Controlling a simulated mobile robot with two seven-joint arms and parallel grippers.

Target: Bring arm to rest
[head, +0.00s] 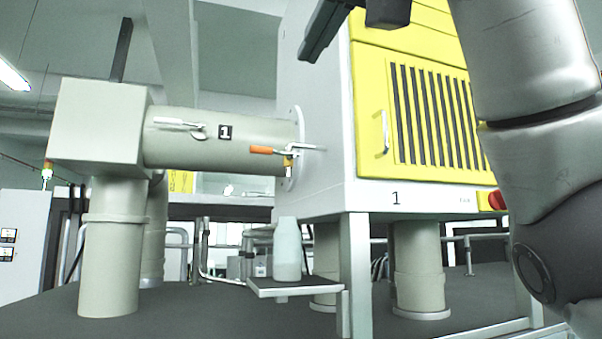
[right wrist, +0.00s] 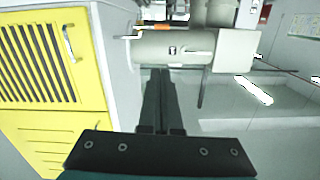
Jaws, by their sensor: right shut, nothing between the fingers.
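My right arm (head: 535,110) comes down the right side of the head view, close to the camera. My right gripper (head: 312,46) is at the top edge of that view, partly cut off, in front of the upper part of the yellow-fronted cabinet (head: 368,110). In the right wrist view its two dark fingers (right wrist: 160,75) lie together, shut and empty. Behind them are the cabinet's grey side and the thick pipe (right wrist: 175,47). I cannot tell the gap between the fingers and the cabinet. My left gripper is not in view.
The thick pipe (head: 262,135) has a lever with an orange handle (head: 261,150) at its joint with the cabinet. A pale bottle (head: 287,250) stands on a small shelf (head: 262,289) below. A red knob (head: 497,200) is at the cabinet's lower right, near my arm.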

